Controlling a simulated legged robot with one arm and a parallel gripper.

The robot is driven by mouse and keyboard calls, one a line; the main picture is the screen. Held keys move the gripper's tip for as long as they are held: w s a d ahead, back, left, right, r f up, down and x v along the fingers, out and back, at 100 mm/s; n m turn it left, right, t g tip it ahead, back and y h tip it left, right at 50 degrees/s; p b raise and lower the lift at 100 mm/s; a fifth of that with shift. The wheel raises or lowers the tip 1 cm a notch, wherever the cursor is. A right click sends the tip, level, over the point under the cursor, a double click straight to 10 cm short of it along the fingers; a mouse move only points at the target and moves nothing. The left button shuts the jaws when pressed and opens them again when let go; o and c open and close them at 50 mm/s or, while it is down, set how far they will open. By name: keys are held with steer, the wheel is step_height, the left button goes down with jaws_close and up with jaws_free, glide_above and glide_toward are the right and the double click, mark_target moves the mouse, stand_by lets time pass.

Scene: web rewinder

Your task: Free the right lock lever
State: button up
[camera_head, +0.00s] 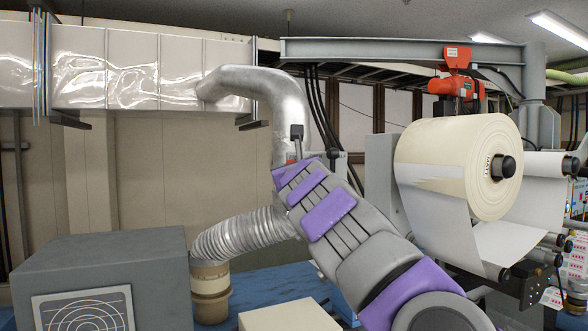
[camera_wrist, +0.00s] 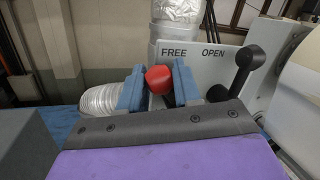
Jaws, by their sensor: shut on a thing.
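In the wrist view a red knob (camera_wrist: 158,79), which looks like the end of a lever, sits between the blue fingers of my gripper (camera_wrist: 159,88). The fingers are shut on it. To the right, a black lever (camera_wrist: 244,68) with a round knob leans up and right, apart from the fingers. In the head view my arm covers most of this spot.
A large web roll (camera_head: 450,165) on the rewinder stands right of my arm. A silver duct (camera_head: 285,105) rises behind, and a flexible hose (camera_head: 240,235) lies left of it. A grey cabinet (camera_head: 110,270) fills the front left. An orange hoist (camera_head: 458,85) hangs above the roll.

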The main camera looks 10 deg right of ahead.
steer(key=o, duration=0.7)
steer(key=shift+a, duration=0.1)
steer(key=o, duration=0.3)
steer(key=shift+w+a+f, duration=0.1)
steer(key=shift+w+a, duration=0.15)
steer(key=shift+w, duration=0.15)
steer(key=shift+s, duration=0.25)
steer(key=shift+s+b, duration=0.3)
steer(key=shift+s, duration=0.05)
steer(key=s+b, duration=0.1)
steer(key=s, duration=0.4)
steer(key=s+f+b, duration=0.1)
steer(key=s+b, duration=0.1)
steer(key=s, duration=0.3)
steer(key=s+a+f+b, duration=0.1)
steer(key=s+b, duration=0.1)
steer(key=s, duration=0.4)
steer(key=shift+s+f, duration=0.1)
steer(key=shift+a, duration=0.1)
